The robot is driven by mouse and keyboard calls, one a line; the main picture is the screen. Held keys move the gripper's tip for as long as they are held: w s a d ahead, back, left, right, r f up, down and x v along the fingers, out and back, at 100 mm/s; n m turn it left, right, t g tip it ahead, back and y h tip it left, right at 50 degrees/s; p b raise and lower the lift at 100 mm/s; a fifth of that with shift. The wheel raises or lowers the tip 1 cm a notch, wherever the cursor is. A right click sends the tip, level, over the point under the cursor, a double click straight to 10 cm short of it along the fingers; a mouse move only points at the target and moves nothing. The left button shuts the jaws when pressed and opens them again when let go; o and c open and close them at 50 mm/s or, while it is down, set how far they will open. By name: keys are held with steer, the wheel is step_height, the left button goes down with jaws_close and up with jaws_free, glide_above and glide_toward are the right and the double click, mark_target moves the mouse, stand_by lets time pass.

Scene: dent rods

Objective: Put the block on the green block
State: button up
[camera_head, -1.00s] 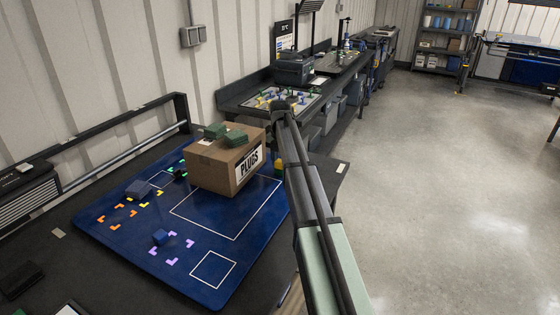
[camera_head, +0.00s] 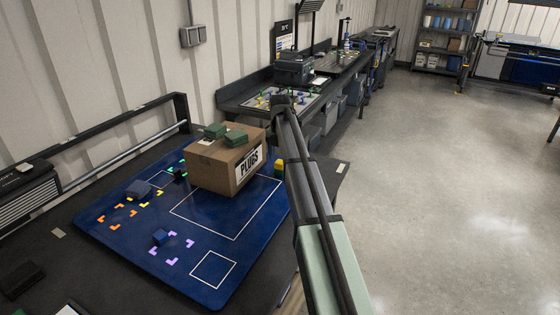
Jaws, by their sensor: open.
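A cardboard box (camera_head: 209,173) labelled PLUGS stands on the blue mat (camera_head: 200,255). Two dark green blocks lie on its top: one at the back left (camera_head: 215,131) and one nearer the right (camera_head: 236,138). A small blue block (camera_head: 160,237) sits among purple corner marks on the mat. A grey-blue block (camera_head: 139,188) lies near the orange and yellow marks. My arm (camera_head: 305,175) rises from the bottom right, just right of the box. My gripper does not show; it is hidden or out of frame.
A yellow item (camera_head: 278,168) stands right of the box, partly behind my arm. A small black item (camera_head: 179,174) lies by green marks left of the box. A rail and wall run along the left. The mat's front right is clear.

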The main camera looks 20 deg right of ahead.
mark_target(280, 162)
step_height(280, 162, up, 10)
stand_by(0.4)
stand_by(0.3)
